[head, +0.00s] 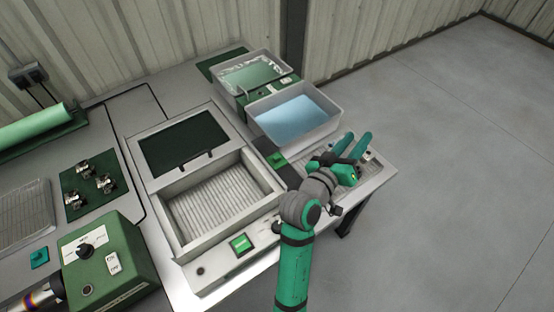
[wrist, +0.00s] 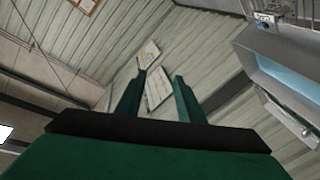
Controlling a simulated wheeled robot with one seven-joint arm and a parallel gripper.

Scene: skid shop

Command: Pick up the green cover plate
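I cannot tell for sure which green thing is the cover plate. A small flat teal-green piece (head: 39,257) lies on the bench at the lower left. A small green piece (head: 278,160) sits on a dark strip beside the blue-filled tray. My gripper (head: 358,140) is over the bench's right end, well to the right of the teal-green piece. In the wrist view my gripper (wrist: 158,76) has its two green fingers apart, with nothing held. That view looks up at the wall and shows no plate.
A washer-like box with a dark-windowed lid (head: 185,145) stands open mid-bench. Behind are a tray of blue liquid (head: 295,115) and another clear-topped tray (head: 252,76). A green control box (head: 105,262) and a mat with metal parts (head: 75,207) are left. Floor at right is clear.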

